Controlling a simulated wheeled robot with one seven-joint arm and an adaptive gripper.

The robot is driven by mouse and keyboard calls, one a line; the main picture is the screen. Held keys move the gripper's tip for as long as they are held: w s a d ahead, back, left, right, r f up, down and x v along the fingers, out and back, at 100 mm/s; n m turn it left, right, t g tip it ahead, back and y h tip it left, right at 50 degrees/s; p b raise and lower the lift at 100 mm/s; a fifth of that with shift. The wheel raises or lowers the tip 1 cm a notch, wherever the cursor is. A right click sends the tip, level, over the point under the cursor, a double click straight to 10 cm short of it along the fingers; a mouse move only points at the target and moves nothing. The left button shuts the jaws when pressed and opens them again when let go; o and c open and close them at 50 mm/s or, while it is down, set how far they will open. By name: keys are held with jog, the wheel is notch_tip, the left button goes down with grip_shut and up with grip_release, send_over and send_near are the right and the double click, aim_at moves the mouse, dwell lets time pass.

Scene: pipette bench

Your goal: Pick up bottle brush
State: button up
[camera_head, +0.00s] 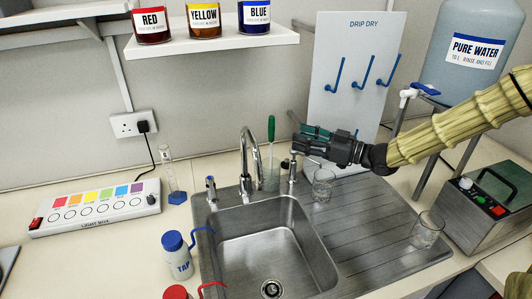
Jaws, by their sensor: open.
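The bottle brush (271,130) shows a green handle. It stands upright in a clear beaker (270,178) behind the sink, next to the tap. Its lower part is seen only faintly through the glass. My gripper (296,137) is open and reaches in from the right, above the back edge of the sink. Its fingers point left toward the brush handle, a short way to its right. They appear apart from the handle, and I see nothing held between them.
The steel sink (206,262) has a tall tap (245,165) close to the brush. Glasses stand on the drainboard (370,235), one (323,185) below my gripper. The drip-dry board (335,45) is behind my gripper. A measuring cylinder (170,172) stands left of the sink.

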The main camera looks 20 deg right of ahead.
aim_at(271, 142)
jog(key=shift+r+p+x, duration=0.15)
jog(key=shift+p+x, duration=0.2)
jog(key=shift+x, duration=1.1)
jog(key=shift+r+p+x, duration=0.1)
jog(key=shift+p+x, duration=0.25)
jog(key=shift+x, duration=1.1)
jog(key=shift+p+x, duration=1.25)
jog(key=shift+x, duration=1.3)
jog(key=shift+w+d+r, duration=0.1)
grip_shut()
